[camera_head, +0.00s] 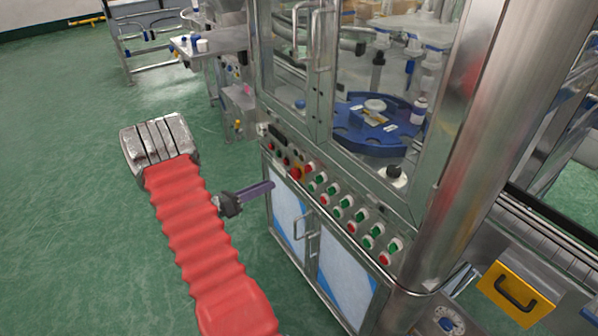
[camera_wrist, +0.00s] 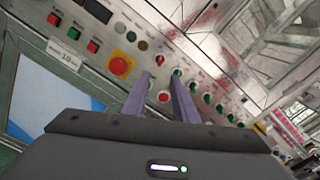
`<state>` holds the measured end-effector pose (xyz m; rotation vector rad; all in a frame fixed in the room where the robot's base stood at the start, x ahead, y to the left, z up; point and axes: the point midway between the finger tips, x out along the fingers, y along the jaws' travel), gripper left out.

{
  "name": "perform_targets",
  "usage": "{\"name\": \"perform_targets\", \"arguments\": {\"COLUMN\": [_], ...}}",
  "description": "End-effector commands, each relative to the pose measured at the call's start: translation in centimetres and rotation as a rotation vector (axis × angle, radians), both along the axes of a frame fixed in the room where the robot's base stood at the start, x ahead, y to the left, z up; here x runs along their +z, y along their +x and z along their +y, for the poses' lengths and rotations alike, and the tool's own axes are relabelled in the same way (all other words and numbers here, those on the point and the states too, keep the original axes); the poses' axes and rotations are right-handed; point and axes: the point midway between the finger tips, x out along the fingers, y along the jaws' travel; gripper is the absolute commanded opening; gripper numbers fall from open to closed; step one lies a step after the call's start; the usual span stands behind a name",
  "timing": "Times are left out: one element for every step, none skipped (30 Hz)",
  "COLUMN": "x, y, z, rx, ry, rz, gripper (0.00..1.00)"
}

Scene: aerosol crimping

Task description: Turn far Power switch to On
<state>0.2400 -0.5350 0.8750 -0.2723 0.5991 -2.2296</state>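The control panel (camera_head: 340,205) runs along the front of the metal machine, with rows of green and red buttons. It also fills the wrist view (camera_wrist: 148,62), tilted. No label reading Power is legible, so I cannot tell which control is the far Power switch. A small red control (camera_wrist: 160,60) shows just beyond and between my fingertips, with dark round controls (camera_wrist: 131,36) to its upper left. My gripper (camera_head: 271,185) is in front of the panel's left part. In the wrist view my gripper (camera_wrist: 161,78) has its two purple fingers apart, with nothing between them.
A red emergency button on a yellow base (camera_wrist: 121,65) sits left of my fingers. Cabinet doors with a metal handle (camera_head: 303,225) lie below the panel. Glass doors (camera_head: 375,80) rise above it. Green floor (camera_head: 80,200) is open at left.

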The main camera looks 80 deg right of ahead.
Motion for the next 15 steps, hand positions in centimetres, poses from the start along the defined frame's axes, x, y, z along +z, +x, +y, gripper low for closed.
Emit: {"name": "perform_targets", "arguments": {"x": [0.0, 0.0, 0.0, 0.0, 0.0, 0.0, 0.0, 0.0, 0.0, 0.0, 0.0, 0.0, 0.0, 0.0, 0.0], "y": [0.0, 0.0, 0.0, 0.0, 0.0, -0.1, -0.2, -0.3, -0.5, -0.7, -0.9, -1.2, -1.4, -1.7, -2.1], "z": [0.0, 0.0, 0.0, 0.0, 0.0, -0.1, -0.2, -0.3, -0.5, -0.7, -0.9, -1.3, -1.5, -1.8, -2.2], "rx": [0.000, 0.000, 0.000, -0.001, -0.001, -0.001, -0.001, -0.001, -0.002, -0.001, -0.001, -0.003, -0.003, -0.003, -0.003], "ry": [0.000, -0.001, -0.001, 0.000, 0.000, 0.000, 0.000, 0.000, 0.000, -0.001, -0.001, -0.001, -0.001, -0.001, -0.001], "rz": [0.000, -0.001, -0.001, -0.001, -0.001, -0.001, -0.001, -0.001, -0.002, -0.002, -0.002, -0.002, -0.002, -0.002, -0.002], "gripper": [0.26, 0.26, 0.26, 0.26, 0.26, 0.26, 0.26, 0.26, 0.26, 0.26, 0.26, 0.26, 0.26, 0.26, 0.26]}}
